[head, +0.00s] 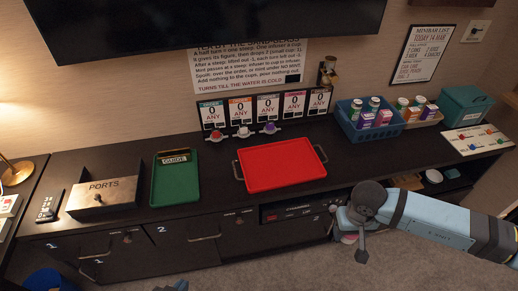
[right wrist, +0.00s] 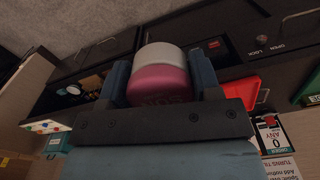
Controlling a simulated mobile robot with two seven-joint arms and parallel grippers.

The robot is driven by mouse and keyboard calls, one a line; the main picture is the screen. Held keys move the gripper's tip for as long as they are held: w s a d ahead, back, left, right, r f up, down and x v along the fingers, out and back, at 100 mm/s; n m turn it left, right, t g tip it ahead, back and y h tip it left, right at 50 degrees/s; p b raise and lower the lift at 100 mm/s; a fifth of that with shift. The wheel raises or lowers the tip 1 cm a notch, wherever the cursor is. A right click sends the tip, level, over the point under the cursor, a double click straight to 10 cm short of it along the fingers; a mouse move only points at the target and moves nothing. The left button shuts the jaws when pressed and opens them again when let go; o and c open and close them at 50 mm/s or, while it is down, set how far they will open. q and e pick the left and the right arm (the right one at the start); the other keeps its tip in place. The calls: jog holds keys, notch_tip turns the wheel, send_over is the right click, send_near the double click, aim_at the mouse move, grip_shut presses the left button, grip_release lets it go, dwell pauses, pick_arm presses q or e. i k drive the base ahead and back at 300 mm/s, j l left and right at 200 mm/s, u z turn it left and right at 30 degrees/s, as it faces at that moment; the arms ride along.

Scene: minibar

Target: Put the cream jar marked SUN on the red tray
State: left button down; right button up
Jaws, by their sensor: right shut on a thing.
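My right gripper (head: 350,225) is in front of the counter, low by the open shelf at the right. In the right wrist view, my right gripper (right wrist: 163,88) is shut on a pink jar (right wrist: 158,85) with a white lid, one finger on each side. Dark lettering on the jar is partly hidden by the gripper and is hard to read. The red tray (head: 281,167) lies empty on the counter top, left of and beyond the right gripper. Part of it shows in the right wrist view (right wrist: 243,91). My left gripper's fingers are not seen.
A green tray (head: 175,180) lies left of the red tray. A blue basket (head: 365,133) of small jars and boxes stands to its right. Sign cards and small coloured-top items line the wall behind. Cabinet fronts with handles face the carpet.

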aim_at(277, 156)
jog(key=i+l+u, duration=0.85)
jog(key=i, duration=0.2)
